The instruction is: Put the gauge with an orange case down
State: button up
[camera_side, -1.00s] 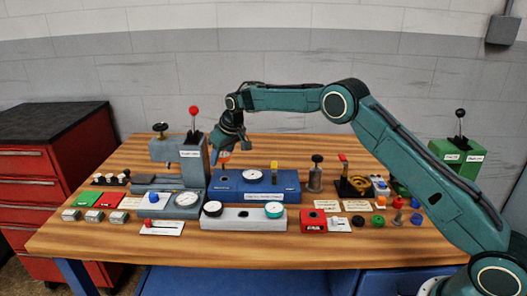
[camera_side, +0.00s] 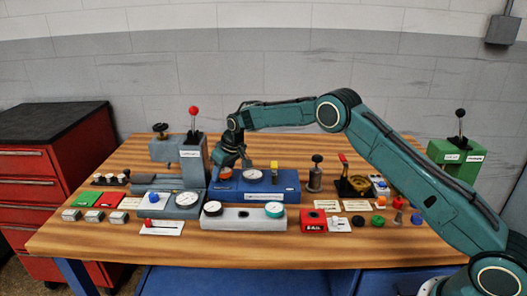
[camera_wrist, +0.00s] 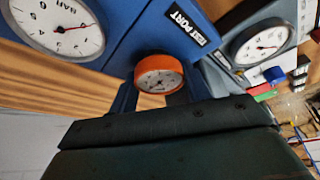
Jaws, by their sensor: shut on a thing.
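The gauge with an orange case (camera_side: 225,173) has a white dial and sits between the fingers of my gripper (camera_side: 232,167). In the wrist view the gauge (camera_wrist: 158,74) shows its dial to the camera, with my dark fingers at its sides (camera_wrist: 154,97). It is at the left end of the blue block (camera_side: 283,192), beside the "TEST PORT" label (camera_wrist: 188,23). The port is hidden, and I cannot tell whether the gauge touches the block. A white-dial gauge (camera_side: 253,176) stands on the same block, to the right.
A pale block with two gauges (camera_side: 243,219) lies in front. Bare wood (camera_side: 130,245) is at the front left.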

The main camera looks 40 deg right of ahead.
jog(key=shift+f, duration=0.45)
jog(key=shift+s+f, duration=0.1)
jog(key=shift+f, duration=0.2)
jog(key=o, duration=1.1)
jog(key=shift+s+a+f, duration=0.1)
jog(key=shift+a, duration=0.15)
jog(key=shift+r, duration=0.75)
jog(key=v, duration=1.2)
jog(key=shift+d+r, duration=0.15)
jog(key=shift+d, duration=0.15)
